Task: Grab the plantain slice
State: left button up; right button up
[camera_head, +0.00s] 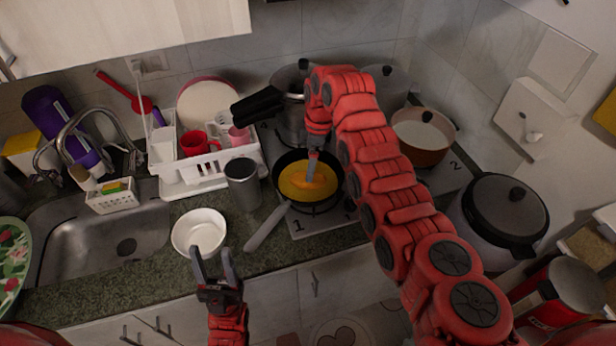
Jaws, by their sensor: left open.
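A frying pan (336,200) sits on the stove, with yellow contents that look like oil. An orange-yellow piece that looks like the plantain slice (318,182) shows in the middle of the pan. My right gripper (311,180) points down into the pan at this piece. Its fingers are narrow from this angle, and I cannot tell whether they grip the piece. My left gripper (213,254) is open and empty, with its fingers pointing up just in front of a white bowl (200,232) on the counter.
A grey metal cup (242,184) stands left of the pan, whose handle (267,228) reaches toward the counter's front. A dish rack (202,168) and sink (105,236) are at left. Several pots, including a brown one (422,156), stand behind and right of the pan.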

jog(key=f, duration=0.1)
jog(key=f+p, duration=0.1)
jog(key=f, duration=0.1)
jog(key=f+p, duration=0.1)
jog(key=f, duration=0.1)
jog(key=shift+a, duration=0.35)
jog(key=shift+f, duration=0.35)
jog(key=c, duration=1.4)
